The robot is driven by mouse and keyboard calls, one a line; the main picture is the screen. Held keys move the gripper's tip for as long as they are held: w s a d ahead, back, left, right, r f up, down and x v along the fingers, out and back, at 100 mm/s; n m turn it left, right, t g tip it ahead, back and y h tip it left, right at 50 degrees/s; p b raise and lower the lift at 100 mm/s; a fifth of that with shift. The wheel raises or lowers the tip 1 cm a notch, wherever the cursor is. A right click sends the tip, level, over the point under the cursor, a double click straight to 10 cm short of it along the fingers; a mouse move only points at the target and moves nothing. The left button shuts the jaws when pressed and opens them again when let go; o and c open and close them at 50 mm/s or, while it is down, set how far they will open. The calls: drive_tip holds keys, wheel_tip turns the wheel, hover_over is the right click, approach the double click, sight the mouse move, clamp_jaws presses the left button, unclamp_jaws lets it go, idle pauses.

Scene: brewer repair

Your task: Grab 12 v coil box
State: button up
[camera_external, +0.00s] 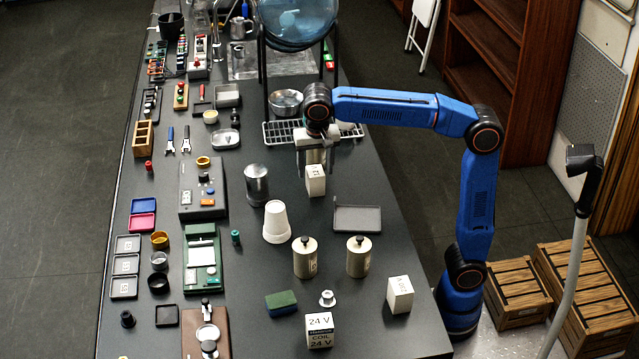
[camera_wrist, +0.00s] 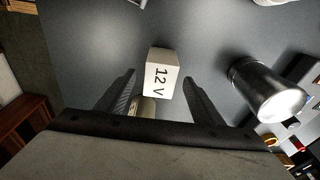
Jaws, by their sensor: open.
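The 12 V coil box (camera_wrist: 162,74) is a small white box with "12 V" printed on its top. In the wrist view it stands just ahead of my open fingertips, roughly centred between them, with dark table on both sides. In the external view the box (camera_external: 316,181) stands on the dark table directly under my gripper (camera_external: 313,165). In the wrist view my gripper (camera_wrist: 159,75) is open and holds nothing. The external view does not clearly show whether the fingers touch the box.
A metal canister (camera_external: 257,185) stands left of the box. A grey tray (camera_external: 357,218) lies to its right. Two similar white boxes, a 24 V coil box (camera_external: 319,331) and another (camera_external: 399,295), stand nearer the front. A white cup (camera_external: 276,222) and two cream canisters (camera_external: 305,258) stand between.

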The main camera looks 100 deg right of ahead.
drive_tip(key=shift+d+f, duration=0.2)
drive_tip(key=shift+f, duration=1.2)
drive_tip(key=c, duration=1.3)
drive_tip(key=shift+r, duration=0.1)
